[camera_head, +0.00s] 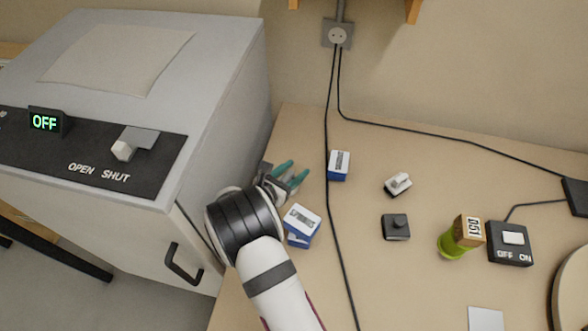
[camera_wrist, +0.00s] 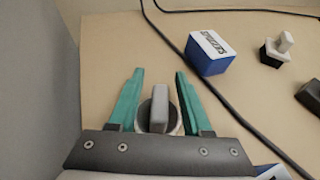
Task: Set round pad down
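My gripper (camera_head: 291,174) is low over the left part of the bench, close to the cabinet's side. Its two teal fingers stand apart in the wrist view (camera_wrist: 160,78). Between them is a pale round piece with a grey upright grip (camera_wrist: 158,106), which looks like the round pad. A gap shows between the grip and each finger, so the fingers do not close on it. The round base is partly hidden by the gripper body, and I cannot tell whether it rests on the bench. In the head view the piece cannot be made out clearly.
Blue-and-white boxes stand right of my gripper (camera_head: 339,166) and beside my arm (camera_head: 303,226). A black cable (camera_head: 330,200) crosses the bench (camera_head: 370,290). Farther right are a white-handled block (camera_head: 397,184), a black knob block (camera_head: 395,227), a green item (camera_head: 453,246) and a switch box (camera_head: 511,255). The cabinet (camera_head: 215,130) borders the left.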

